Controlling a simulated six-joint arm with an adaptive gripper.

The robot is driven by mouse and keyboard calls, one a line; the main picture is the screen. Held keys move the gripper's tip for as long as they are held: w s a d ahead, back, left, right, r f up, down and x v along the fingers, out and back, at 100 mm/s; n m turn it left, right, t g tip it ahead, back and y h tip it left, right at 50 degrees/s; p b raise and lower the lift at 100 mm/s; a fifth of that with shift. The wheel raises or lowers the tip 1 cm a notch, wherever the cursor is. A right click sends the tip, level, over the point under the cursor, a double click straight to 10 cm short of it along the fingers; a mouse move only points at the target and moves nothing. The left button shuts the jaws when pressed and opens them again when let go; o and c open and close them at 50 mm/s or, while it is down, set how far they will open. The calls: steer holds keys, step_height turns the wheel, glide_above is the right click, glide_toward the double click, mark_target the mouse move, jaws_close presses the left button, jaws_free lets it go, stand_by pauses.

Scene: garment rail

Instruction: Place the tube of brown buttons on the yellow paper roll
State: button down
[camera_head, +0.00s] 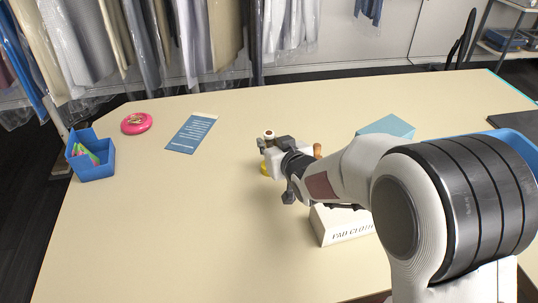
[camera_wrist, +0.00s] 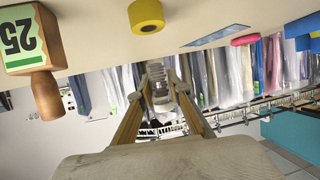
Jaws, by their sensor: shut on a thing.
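My gripper (camera_head: 272,146) is above the middle of the table. In the wrist view its two fingers (camera_wrist: 158,80) are closed around a clear tube with a pale end, the tube of brown buttons (camera_wrist: 158,96). The tube's top (camera_head: 269,134) shows above the fingers in the head view. The yellow paper roll (camera_wrist: 147,15) stands on the table with a dark hole in its end, apart from the tube in the wrist view. In the head view only a yellow edge of the roll (camera_head: 265,169) shows below the gripper; my gripper hides the rest.
A wooden-handled block marked 25 (camera_wrist: 30,42) stands beside the roll. A white box (camera_head: 340,226) and a teal box (camera_head: 388,125) lie near my arm. A blue bin (camera_head: 92,160), a pink round item (camera_head: 136,123) and a blue card (camera_head: 191,133) are at left. The front-left table is clear.

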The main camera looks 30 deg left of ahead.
steer(key=shift+f, duration=0.25)
steer(key=shift+f, duration=1.85)
steer(key=shift+f, duration=0.15)
steer(key=c, duration=1.9)
jaws_free()
steer(key=shift+s+d+r, duration=0.2)
steer(key=shift+d+r, duration=0.1)
steer(key=shift+v, duration=5.65)
